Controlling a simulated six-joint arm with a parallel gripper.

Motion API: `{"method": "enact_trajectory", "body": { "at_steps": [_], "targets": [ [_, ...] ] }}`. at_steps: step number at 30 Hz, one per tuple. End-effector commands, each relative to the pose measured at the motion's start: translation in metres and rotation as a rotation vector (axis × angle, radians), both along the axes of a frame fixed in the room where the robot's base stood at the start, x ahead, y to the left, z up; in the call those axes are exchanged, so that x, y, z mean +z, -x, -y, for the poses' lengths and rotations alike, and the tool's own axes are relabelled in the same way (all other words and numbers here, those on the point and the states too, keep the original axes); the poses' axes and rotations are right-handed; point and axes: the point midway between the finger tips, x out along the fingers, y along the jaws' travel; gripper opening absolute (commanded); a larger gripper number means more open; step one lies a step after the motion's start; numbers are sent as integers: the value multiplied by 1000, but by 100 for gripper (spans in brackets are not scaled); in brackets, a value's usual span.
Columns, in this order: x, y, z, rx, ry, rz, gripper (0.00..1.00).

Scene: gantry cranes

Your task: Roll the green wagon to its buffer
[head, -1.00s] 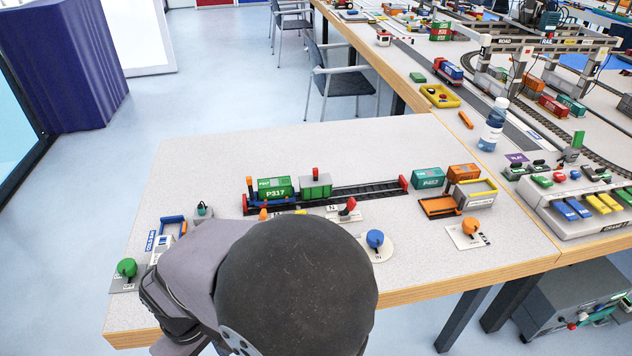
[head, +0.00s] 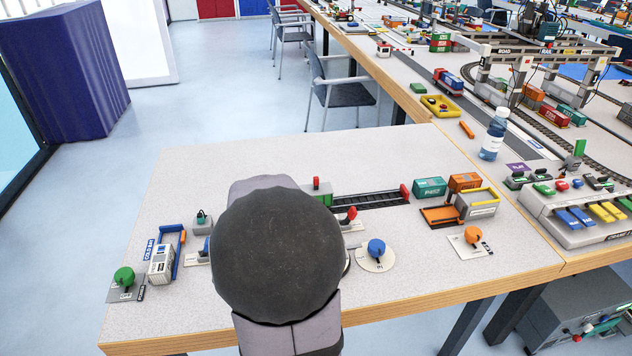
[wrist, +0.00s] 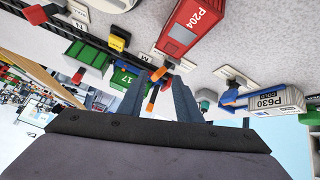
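The green wagon (head: 324,198) with a red peg on top stands on the dark track (head: 365,200); my arm hides its left part in the head view. It also shows in the wrist view (wrist: 88,53). The red buffer (head: 404,192) is at the track's right end, apart from the wagon. A green container marked 17 (wrist: 122,79) sits beside the wagon in the wrist view. My gripper (wrist: 159,82) is open. An orange-tipped piece (wrist: 152,98) shows between its fingers; I cannot tell whether they touch it. The fingers are hidden in the head view.
A red P204 container (wrist: 185,27) lies near my fingers. A white container (head: 161,262) stands by a blue frame at the left. A red lever (head: 348,215) and blue knob (head: 376,248) are in front of the track. Teal and orange containers (head: 430,187) stand at the right.

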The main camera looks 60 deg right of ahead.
Motion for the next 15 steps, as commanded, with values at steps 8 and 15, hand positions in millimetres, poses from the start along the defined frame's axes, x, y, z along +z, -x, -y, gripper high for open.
{"method": "enact_trajectory", "body": {
  "at_steps": [8, 15],
  "targets": [
    [19, 20, 115, -150, 84, 272, 31],
    [26, 43, 161, -208, 114, 450, 31]
  ]
}}
